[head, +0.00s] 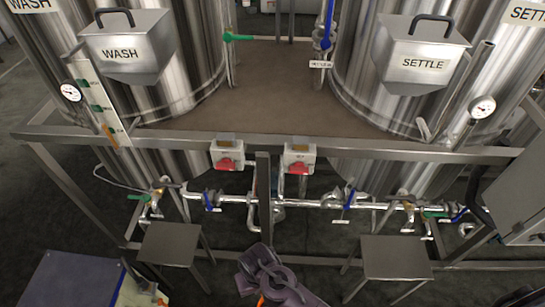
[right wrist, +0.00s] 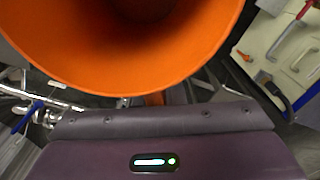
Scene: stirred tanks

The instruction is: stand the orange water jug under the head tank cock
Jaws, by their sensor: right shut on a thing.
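The orange water jug (right wrist: 130,60) fills the top of the right wrist view, its wide open mouth facing the camera. My right gripper (right wrist: 155,108) is shut on it at the near side; the fingertips are mostly hidden. In the head view my purple-grey arm end (head: 268,278) is at the bottom centre, with only a sliver of orange below it. Small cocks with green handles show at the lower left (head: 143,197), the lower right (head: 433,214) and the top (head: 237,38). I cannot read which is the head tank cock. My left gripper is not in view.
Two low grey stools stand under the pipes, left (head: 170,243) and right (head: 395,258). A cream panel with tools (right wrist: 285,45) shows in the wrist view.

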